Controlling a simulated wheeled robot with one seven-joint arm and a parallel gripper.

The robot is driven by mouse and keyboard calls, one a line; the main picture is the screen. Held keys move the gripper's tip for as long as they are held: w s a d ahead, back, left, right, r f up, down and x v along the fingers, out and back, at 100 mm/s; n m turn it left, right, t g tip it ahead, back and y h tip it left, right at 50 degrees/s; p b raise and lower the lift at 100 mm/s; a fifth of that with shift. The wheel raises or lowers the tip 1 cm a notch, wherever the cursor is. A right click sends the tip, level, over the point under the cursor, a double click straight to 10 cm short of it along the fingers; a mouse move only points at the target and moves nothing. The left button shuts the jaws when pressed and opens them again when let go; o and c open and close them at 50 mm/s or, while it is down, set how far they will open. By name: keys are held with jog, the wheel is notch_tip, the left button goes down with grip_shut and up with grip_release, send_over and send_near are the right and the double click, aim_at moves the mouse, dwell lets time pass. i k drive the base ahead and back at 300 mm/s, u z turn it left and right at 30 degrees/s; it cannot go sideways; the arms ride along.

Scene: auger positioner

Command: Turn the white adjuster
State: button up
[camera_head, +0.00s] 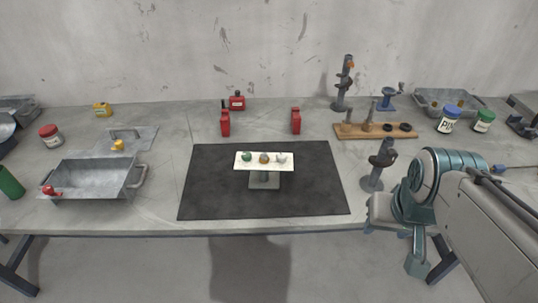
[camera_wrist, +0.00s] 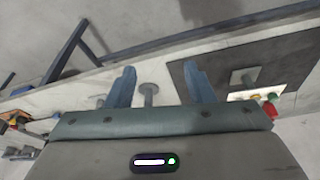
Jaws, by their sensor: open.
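The white adjuster (camera_head: 281,158) is a small knob at the right end of a pale plate (camera_head: 264,167) on a grey stand. A brown knob (camera_head: 264,158) is in the middle and a green knob (camera_head: 246,156) at the left end. The stand rests on a dark mat. In the wrist view my gripper (camera_wrist: 160,86) is open, with its two blue-grey fingers wide apart and nothing held. My arm is at the right in the head view, well apart from the adjuster. In the wrist view the plate (camera_wrist: 242,95) shows at the right; the white adjuster is hard to make out there.
The dark mat (camera_head: 210,190) is clear around the stand. A dark upright tool (camera_head: 378,165) stands between the mat and my arm. A wooden rack (camera_head: 350,131) is behind it, two red items (camera_head: 225,122) (camera_head: 296,121) are behind the mat, and a metal tray (camera_head: 90,178) is at left.

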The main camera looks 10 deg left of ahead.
aim_at(281, 157)
jog(key=u, duration=0.05)
jog(key=k, duration=0.5)
jog(key=u, duration=1)
jog(key=i, duration=0.7)
jog(key=z, duration=0.6)
